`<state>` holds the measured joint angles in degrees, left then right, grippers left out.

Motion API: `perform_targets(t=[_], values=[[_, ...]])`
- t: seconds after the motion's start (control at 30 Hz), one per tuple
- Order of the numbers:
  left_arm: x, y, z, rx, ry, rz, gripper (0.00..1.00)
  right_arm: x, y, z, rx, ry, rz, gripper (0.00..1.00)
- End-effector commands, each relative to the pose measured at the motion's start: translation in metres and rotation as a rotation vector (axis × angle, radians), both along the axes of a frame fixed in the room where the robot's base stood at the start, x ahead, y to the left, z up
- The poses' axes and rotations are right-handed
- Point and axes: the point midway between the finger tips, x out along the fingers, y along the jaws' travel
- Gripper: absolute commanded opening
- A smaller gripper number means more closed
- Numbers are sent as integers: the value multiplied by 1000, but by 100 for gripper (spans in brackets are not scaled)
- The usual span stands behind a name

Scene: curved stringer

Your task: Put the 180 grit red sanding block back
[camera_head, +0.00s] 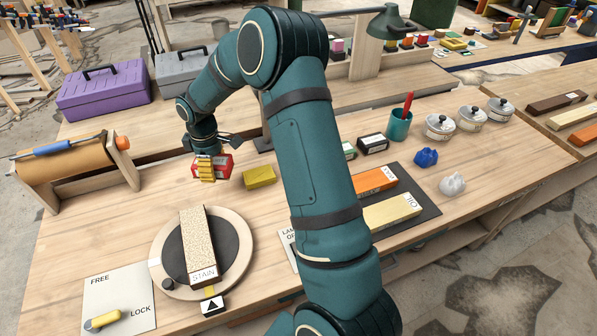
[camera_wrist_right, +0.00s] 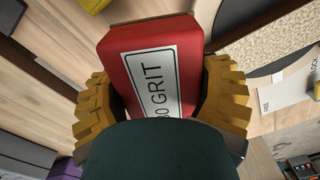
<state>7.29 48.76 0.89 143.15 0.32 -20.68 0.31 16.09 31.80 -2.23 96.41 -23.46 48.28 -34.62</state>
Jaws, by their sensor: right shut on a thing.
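The red sanding block (camera_head: 226,162) is in my right gripper (camera_head: 207,169), at the back left of the bench. In the right wrist view, the red block (camera_wrist_right: 128,42) sits between the yellow ridged fingers of the right gripper (camera_wrist_right: 161,98), which touch its two sides. Its white label reads "GRIT" with part of the number hidden by the gripper. Whether the block clears the bench top, I cannot tell. A yellow block (camera_head: 260,176) lies just to its right. A green block (camera_head: 349,150) and a black block (camera_head: 373,144) sit farther right. My left gripper is not in view.
A round turntable (camera_head: 239,228) holds a speckled "STAIN" board (camera_head: 197,240) in front. A paper roll (camera_head: 70,167) stands left. Toolboxes (camera_head: 104,90) stand behind. A dark mat (camera_head: 424,205) with orange and cream blocks, a teal cup (camera_head: 399,126) and lidded pots (camera_head: 439,127) are right.

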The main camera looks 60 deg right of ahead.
Motion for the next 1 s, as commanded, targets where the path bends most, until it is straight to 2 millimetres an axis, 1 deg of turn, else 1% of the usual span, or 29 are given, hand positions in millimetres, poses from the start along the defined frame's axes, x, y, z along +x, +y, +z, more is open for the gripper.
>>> perform_targets(t=[0.03, 0.07, 0.1, 0.17, 0.2, 0.27, 0.3, 0.4, 0.5, 0.6, 0.7, 0.77, 0.87, 1.0], values=[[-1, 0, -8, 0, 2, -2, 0, -6, -28, -7, -1, 0, -104, 36], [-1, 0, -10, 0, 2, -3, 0, -10, -42, -9, -1, 2, -164, 36], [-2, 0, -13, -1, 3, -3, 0, -15, -60, -12, 0, 2, -245, 36], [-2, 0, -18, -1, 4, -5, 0, -24, -87, -15, -1, 3, -365, 36], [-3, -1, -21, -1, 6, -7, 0, -32, -106, -17, -2, 5, -446, 36], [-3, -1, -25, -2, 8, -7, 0, -44, -132, -20, -5, 4, -564, 36], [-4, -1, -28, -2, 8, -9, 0, -52, -150, -21, -8, 4, -640, 36], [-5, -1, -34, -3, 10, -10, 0, -74, -187, -24, -14, 6, -813, 36], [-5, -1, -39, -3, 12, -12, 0, -93, -216, -26, -21, 4, -951, 36], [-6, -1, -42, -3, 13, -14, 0, -108, -235, -26, -27, 5, -1049, 36], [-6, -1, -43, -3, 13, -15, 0, -117, -246, -25, -31, 3, -1107, 36], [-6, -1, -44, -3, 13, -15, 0, -120, -250, -27, -31, 4, -1124, 36], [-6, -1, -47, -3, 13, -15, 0, -122, -251, -36, -31, 6, -1136, 36], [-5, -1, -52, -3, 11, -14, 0, -122, -251, -60, -31, 7, -1133, 36]])
